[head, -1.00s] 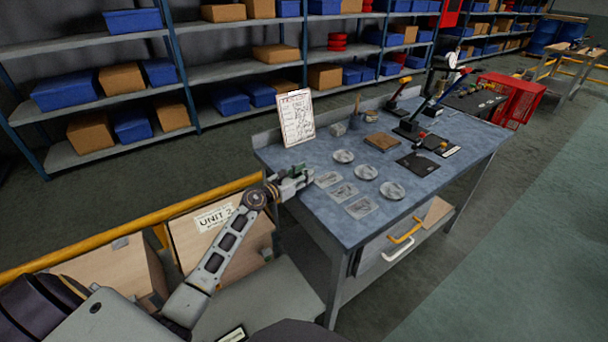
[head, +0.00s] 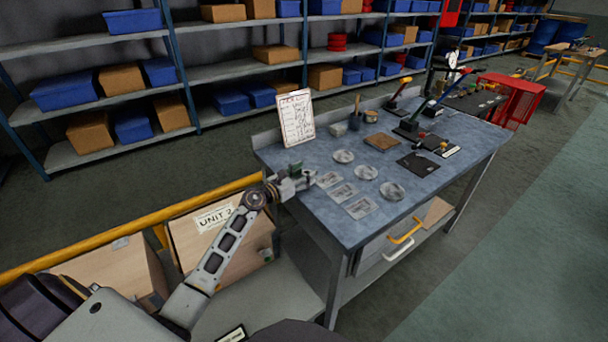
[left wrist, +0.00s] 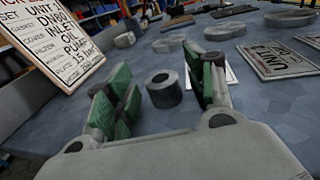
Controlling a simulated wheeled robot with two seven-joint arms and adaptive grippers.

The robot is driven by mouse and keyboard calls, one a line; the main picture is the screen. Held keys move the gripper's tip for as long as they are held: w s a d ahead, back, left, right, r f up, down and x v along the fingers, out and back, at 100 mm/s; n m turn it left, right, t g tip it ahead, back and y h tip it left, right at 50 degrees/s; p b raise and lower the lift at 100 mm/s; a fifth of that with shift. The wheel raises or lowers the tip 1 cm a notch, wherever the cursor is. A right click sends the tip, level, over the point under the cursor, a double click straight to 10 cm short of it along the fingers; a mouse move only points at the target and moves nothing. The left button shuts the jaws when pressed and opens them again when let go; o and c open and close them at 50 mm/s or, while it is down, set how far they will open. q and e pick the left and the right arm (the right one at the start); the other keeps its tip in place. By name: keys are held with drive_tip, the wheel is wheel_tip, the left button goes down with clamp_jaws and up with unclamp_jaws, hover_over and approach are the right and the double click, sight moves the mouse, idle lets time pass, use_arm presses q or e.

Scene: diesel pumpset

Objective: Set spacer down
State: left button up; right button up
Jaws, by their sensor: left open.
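The spacer (left wrist: 163,90) is a short dark grey ring with a hole in its top. In the left wrist view it stands upright on the blue-grey workbench (left wrist: 290,112), between my spread fingers, with a visible gap on each side. My left gripper (head: 299,176) is open at the left edge of the bench. Its green-padded fingers show on both sides of the spacer in the left wrist view. In the head view I cannot make the spacer out; the gripper probably hides it. My right gripper is in neither view.
A clipboard (head: 296,118) stands at the bench's back left. Round grey discs (head: 343,156) and flat labelled plates (head: 341,193) lie right of my gripper. A wooden block (head: 382,142), a black mat (head: 418,164) and lever tools (head: 413,125) are farther right. A yellow rail (head: 130,233) runs at left.

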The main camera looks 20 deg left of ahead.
sight(306, 172)
use_arm(q)
drive_tip(key=shift+s+a+f, duration=0.1)
drive_tip(key=shift+s+a, duration=0.05)
drive_tip(key=shift+s, duration=0.15)
drive_tip(key=shift+v, duration=1.8)
drive_tip(key=shift+s+a, duration=0.2)
drive_tip(key=shift+s, duration=0.45)
drive_tip(key=v, duration=0.6)
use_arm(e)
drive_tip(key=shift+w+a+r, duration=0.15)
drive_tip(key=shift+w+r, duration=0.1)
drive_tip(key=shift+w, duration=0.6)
use_arm(q)
drive_tip(key=shift+a, duration=0.1)
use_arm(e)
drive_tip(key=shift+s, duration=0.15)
